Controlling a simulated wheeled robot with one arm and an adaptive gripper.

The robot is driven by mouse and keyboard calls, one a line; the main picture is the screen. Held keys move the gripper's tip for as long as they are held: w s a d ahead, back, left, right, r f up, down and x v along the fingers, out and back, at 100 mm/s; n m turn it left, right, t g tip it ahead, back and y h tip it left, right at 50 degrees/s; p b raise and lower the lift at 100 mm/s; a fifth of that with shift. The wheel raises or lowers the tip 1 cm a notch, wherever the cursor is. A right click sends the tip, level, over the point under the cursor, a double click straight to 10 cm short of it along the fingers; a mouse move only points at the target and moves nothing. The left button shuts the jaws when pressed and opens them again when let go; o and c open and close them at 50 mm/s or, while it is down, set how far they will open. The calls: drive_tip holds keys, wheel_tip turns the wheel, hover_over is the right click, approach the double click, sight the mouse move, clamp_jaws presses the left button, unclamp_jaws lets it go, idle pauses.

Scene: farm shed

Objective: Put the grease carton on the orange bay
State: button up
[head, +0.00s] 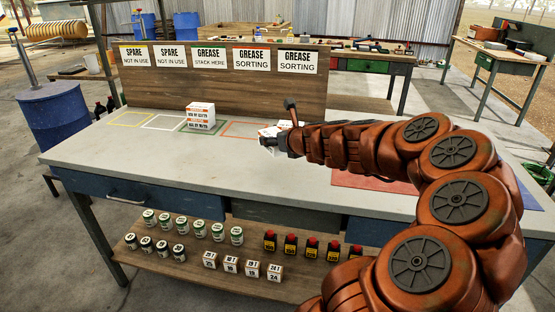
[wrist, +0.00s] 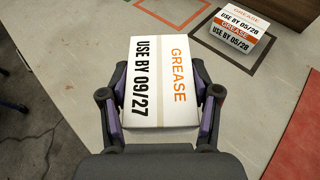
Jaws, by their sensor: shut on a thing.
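My gripper (head: 278,142) is shut on a white grease carton (head: 268,131). In the wrist view the carton (wrist: 163,85) lies between the two fingers (wrist: 160,108), with its "USE BY 09/27" face toward the camera. The gripper hides part of it in the head view. The orange bay (head: 240,123) is an outline on the bench, at the held carton's left in the head view. I cannot tell whether the carton touches the bench.
White and yellow bays further left are empty. A signboard (head: 220,84) rises along the bench's back. A red mat (head: 365,180) lies to the right.

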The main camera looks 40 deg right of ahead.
drive_tip(key=s+d+b, duration=0.1)
drive_tip(key=s+d, duration=0.1)
drive_tip(key=s+d+f+b, duration=0.1)
drive_tip(key=s, duration=0.2)
drive_tip(key=s+d+f+b, duration=0.1)
drive_tip(key=s+d, duration=0.1)
drive_tip(key=s, duration=0.1)
drive_tip(key=shift+d+f, duration=0.1)
drive_tip(key=shift+d, duration=0.2)
drive_tip(key=w, duration=0.5)
drive_tip(key=w+d+f, duration=0.1)
drive_tip(key=w, duration=0.4)
drive_tip(key=w+d+b, duration=0.1)
drive_tip(key=w, duration=0.4)
drive_tip(key=shift+w+d+f, duration=0.25)
drive_tip(key=shift+f+b, duration=0.75)
drive_tip(key=shift+f, duration=0.95)
drive_tip(key=shift+f, duration=0.15)
drive_tip(key=o, duration=1.3)
drive_tip(key=shift+c, duration=0.2)
drive_tip(key=shift+s+r, duration=0.15)
drive_tip(key=shift+r, duration=0.1)
drive_tip(key=p+v, duration=0.2)
drive_tip(key=v, duration=0.9)
drive_tip(key=shift+s+r, duration=0.1)
drive_tip(key=shift+s, duration=0.25)
